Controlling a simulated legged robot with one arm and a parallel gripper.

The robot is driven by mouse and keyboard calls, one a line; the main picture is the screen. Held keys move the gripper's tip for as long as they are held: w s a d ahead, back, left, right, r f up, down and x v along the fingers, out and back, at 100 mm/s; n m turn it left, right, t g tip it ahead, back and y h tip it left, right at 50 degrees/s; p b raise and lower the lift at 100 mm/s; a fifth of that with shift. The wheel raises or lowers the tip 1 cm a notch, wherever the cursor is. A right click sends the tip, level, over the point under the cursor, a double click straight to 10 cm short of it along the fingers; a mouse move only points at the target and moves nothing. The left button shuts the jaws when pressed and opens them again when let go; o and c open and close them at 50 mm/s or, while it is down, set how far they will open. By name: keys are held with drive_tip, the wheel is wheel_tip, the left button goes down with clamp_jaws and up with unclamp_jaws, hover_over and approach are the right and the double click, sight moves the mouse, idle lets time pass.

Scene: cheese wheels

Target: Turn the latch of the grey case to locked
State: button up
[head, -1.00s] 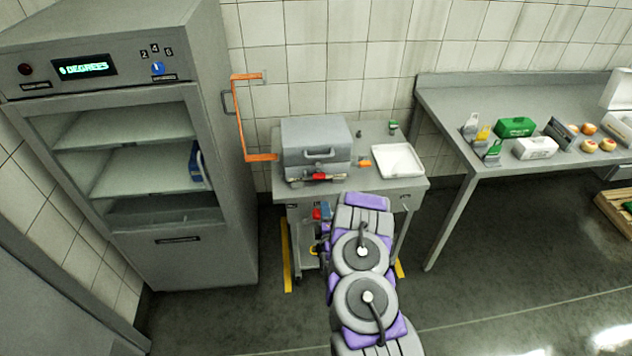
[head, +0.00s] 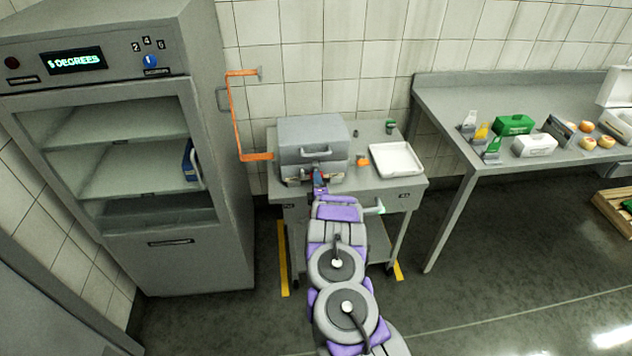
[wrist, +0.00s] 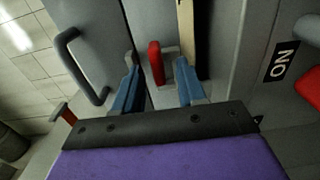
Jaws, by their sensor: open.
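The grey case (head: 312,132) stands closed on the cart, its carry handle (head: 316,152) facing me; the handle also shows at the left of the wrist view (wrist: 80,68). A red latch lever (wrist: 156,62) with a pale metal loop beside it is on the case's front in the wrist view. My gripper (wrist: 157,82) is open, with one blue finger on each side of the red lever. Contact between fingers and lever cannot be told. In the head view my gripper (head: 319,182) is at the case's front and hides most of the latch.
The cart top (head: 373,132) carries a white tray (head: 396,159) and a small orange item (head: 362,161) right of the case. An orange pipe (head: 236,115) runs left of it, beside a tall cabinet (head: 170,240). A red part (wrist: 310,86) and a label (wrist: 280,62) are at the wrist view's right.

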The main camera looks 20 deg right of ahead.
drive_tip(key=shift+x, duration=1)
drive_tip(key=shift+s, duration=0.15)
clamp_jaws()
